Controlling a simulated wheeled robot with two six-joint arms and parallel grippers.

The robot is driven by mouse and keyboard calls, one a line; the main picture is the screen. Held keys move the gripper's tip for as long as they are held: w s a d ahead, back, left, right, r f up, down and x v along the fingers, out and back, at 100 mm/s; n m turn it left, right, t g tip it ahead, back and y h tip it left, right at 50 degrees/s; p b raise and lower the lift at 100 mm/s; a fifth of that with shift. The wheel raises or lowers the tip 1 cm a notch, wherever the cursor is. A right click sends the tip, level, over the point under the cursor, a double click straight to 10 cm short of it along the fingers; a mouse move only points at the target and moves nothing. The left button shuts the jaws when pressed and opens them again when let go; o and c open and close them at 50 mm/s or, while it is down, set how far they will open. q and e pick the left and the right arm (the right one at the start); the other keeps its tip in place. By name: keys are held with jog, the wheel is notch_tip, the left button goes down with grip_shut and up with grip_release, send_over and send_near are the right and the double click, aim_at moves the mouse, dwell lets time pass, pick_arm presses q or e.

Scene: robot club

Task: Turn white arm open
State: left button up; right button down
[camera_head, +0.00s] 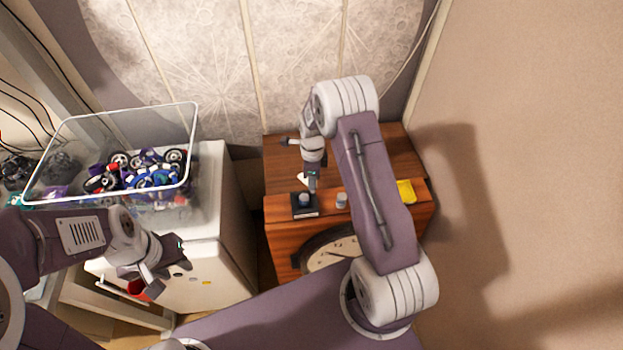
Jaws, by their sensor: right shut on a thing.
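A wooden cabinet (282,232) stands at centre right. On its top is a small white piece (302,180), probably the white arm, beside a black block (303,211) with a grey knob. My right gripper (312,188) reaches down to the white piece from above and is shut on it. Its fingers and my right arm hide much of the piece, so its full shape and angle cannot be made out. My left gripper (170,281) hangs at lower left, away from the cabinet, with its fingers apart and empty.
A second grey knob (341,200) and a yellow piece (406,191) are along the cabinet's front edge. A round dial (328,256) is on its front. A clear bin (62,131) of toy parts stands on a white cabinet (212,221) at left. A wall is at right.

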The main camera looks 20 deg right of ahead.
jog(key=c, duration=1.2)
grip_release()
jog(key=shift+d, duration=0.15)
jog(key=shift+c, duration=0.2)
jog(key=shift+o, duration=0.4)
jog(key=shift+d, duration=0.1)
notch_tip(320, 180, up, 9)
jog(key=shift+b, duration=0.95)
